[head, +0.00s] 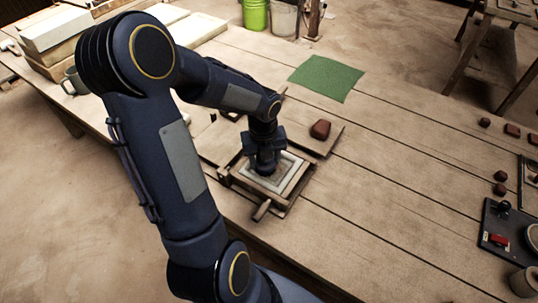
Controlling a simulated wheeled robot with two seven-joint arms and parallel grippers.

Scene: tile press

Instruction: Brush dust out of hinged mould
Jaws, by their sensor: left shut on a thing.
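The hinged mould (292,184) lies open on the wooden table, a square wooden frame with a pale rim inside and a short handle (261,211) on its near side. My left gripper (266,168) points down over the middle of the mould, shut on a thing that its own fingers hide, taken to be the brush. Whether the bristles touch the mould floor cannot be told. Any dust inside is too small to tell. My right gripper is not in view.
A reddish-brown lump (320,129) sits on a board just behind the mould. A green cloth (326,78) lies farther back. A grey mug (75,82) stands at the left. The table's middle right is clear.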

